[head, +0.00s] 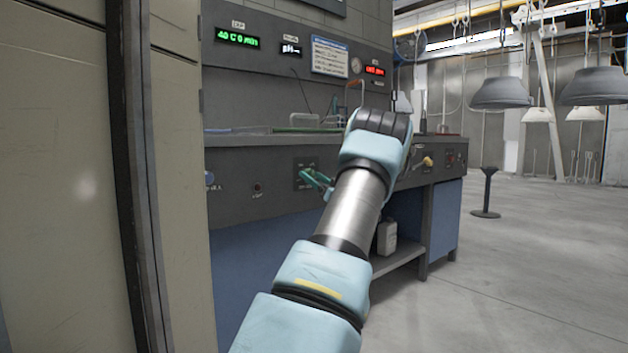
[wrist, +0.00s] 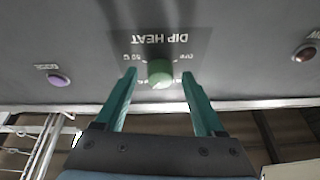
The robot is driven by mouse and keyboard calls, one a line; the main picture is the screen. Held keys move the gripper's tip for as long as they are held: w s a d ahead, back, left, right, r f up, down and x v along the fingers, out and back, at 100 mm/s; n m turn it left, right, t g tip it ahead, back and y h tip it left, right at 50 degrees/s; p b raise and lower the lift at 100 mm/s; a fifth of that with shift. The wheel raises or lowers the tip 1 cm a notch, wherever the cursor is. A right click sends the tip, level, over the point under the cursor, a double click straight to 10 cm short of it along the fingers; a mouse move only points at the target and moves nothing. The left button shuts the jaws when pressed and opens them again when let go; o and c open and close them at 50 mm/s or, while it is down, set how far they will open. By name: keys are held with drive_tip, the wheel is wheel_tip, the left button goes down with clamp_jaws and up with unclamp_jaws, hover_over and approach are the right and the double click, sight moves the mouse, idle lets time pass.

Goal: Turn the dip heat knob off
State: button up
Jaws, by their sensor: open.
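The dip heat knob (wrist: 161,73) is a round green knob on a dark grey panel in the wrist view, under the upside-down label "DIP HEAT". My gripper (wrist: 160,78) is open, with one green finger on each side of the knob. I cannot tell whether the fingers touch the knob, and its pointer direction is not clear. In the head view my gripper (head: 318,180) reaches the bench front panel, and the knob is hard to make out between the fingers.
A purple button (wrist: 59,80) and a red button (wrist: 305,53) flank the knob on the panel. A beige cabinet (head: 60,180) stands close on the left. Grey hoods (head: 502,92) hang at the right above open floor.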

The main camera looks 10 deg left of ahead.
drive_tip(key=shift+c, duration=0.2)
clamp_jaws()
